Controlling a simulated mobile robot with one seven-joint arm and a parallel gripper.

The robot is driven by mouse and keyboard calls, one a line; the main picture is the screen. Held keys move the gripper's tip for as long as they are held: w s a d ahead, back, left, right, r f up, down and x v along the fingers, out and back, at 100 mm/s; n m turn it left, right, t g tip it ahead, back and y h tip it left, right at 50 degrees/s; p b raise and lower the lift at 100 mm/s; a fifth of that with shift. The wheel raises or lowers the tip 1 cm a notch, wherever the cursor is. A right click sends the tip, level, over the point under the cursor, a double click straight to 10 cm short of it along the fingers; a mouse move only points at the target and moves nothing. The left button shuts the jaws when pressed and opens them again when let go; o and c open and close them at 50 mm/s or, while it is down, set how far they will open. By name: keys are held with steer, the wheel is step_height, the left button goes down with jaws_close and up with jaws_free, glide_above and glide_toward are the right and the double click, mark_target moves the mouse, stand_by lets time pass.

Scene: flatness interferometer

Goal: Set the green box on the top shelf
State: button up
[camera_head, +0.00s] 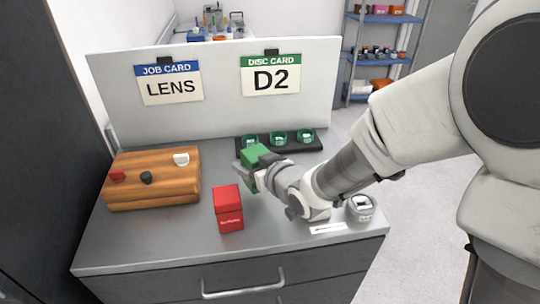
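The green box (255,154) is at my gripper (250,167), above the grey worktop and in front of the black disc tray. My gripper reaches in from the right, and a grey finger shows along the box's near left side. The wrist and finger hide the box's lower part, so I cannot tell whether the fingers are closed on it or whether it touches the worktop. A shelf unit with blue shelves (365,18) stands at the back right. Its highest visible shelf holds orange and pink boxes near the picture's top edge; anything above is cut off.
A red box (228,208) stands upright on the worktop (150,245). A wooden block (150,192) with small knobs is at left. A black tray (305,146) holds green-rimmed discs. A small round jar (360,208) is at right. A white card panel (215,110) stands behind.

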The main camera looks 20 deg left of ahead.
steer(key=shift+w+a+f, duration=0.15)
steer(key=shift+a+f, duration=0.1)
steer(key=shift+f, duration=0.1)
steer(key=shift+f+b, duration=0.4)
steer(key=shift+f, duration=1.4)
steer(key=shift+f+b, duration=0.2)
steer(key=shift+b, duration=0.1)
steer(key=o, duration=1.5)
